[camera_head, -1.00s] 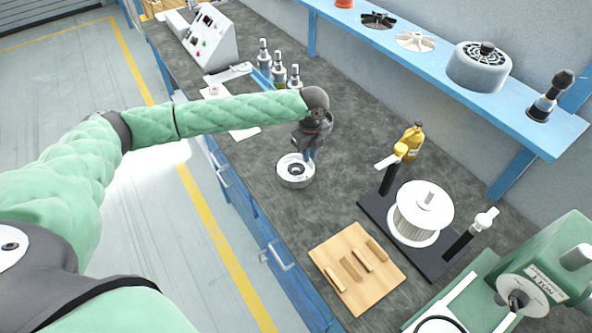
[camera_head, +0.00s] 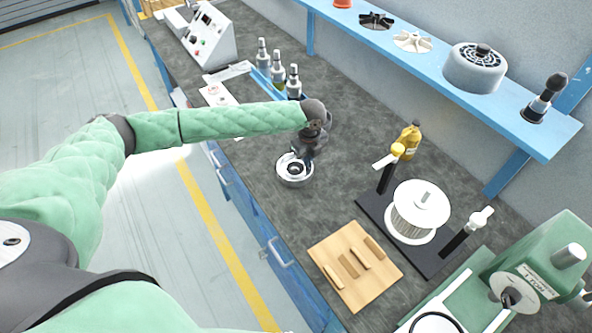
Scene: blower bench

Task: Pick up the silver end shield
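The silver end shield (camera_head: 288,177) is a round metal ring with a dark centre. It lies flat on the dark bench top, left of the middle of the bench. My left gripper (camera_head: 303,160) is at the end of the green arm and points down at the back right part of the end shield's rim. Its fingertips are small and dark here, so I cannot tell whether they are open or closed, or whether they touch the rim. My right gripper is not in view.
A wooden block (camera_head: 343,278) with slots lies in front. Right of the shield stand a black fixture with a white spool (camera_head: 418,212) and a yellow bottle (camera_head: 409,140). A green press (camera_head: 545,262) is at the right. Several silver-topped bottles (camera_head: 277,68) stand behind my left arm. A blue shelf (camera_head: 420,62) runs above.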

